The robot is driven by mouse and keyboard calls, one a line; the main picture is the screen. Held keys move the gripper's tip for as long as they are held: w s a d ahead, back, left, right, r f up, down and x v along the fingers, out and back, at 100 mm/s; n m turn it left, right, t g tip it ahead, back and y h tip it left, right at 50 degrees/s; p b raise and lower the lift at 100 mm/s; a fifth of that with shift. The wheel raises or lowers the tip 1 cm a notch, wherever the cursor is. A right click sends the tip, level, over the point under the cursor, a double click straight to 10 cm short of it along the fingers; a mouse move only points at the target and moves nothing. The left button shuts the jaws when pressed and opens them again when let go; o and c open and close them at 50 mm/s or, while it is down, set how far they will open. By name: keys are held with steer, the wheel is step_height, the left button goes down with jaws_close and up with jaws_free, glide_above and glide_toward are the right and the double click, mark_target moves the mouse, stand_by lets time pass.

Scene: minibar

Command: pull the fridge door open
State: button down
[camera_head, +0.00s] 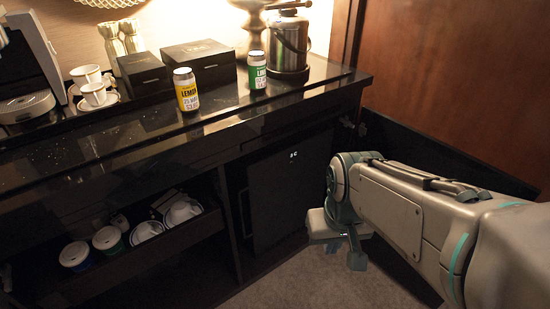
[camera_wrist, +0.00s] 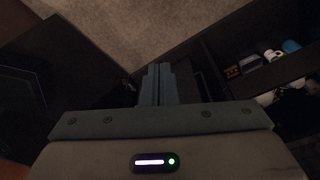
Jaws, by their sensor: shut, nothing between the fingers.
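The fridge (camera_head: 285,195) is a black box front with a small lit display, set in the right bay of the dark cabinet in the head view. Its door looks shut; no gap shows along its visible edges. My arm hides its right lower side. My gripper (camera_head: 332,242) is low in front of the fridge's right side, above the carpet. In the wrist view my gripper's fingers (camera_wrist: 158,72) are together with nothing between them. A dark panel (camera_wrist: 60,70) lies left of them there; I cannot tell whether it is the fridge door.
An open shelf (camera_head: 140,255) with cups and lidded tubs is left of the fridge. The black counter (camera_head: 130,140) above holds a yellow can (camera_head: 186,90), a green can (camera_head: 257,72) and boxes. A dark panel (camera_head: 430,150) stands at right. Carpet (camera_head: 310,280) is clear in front.

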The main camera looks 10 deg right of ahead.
steer(key=shift+s, duration=0.25)
steer(key=c, duration=2.1)
jaws_free()
steer(key=shift+c, duration=0.2)
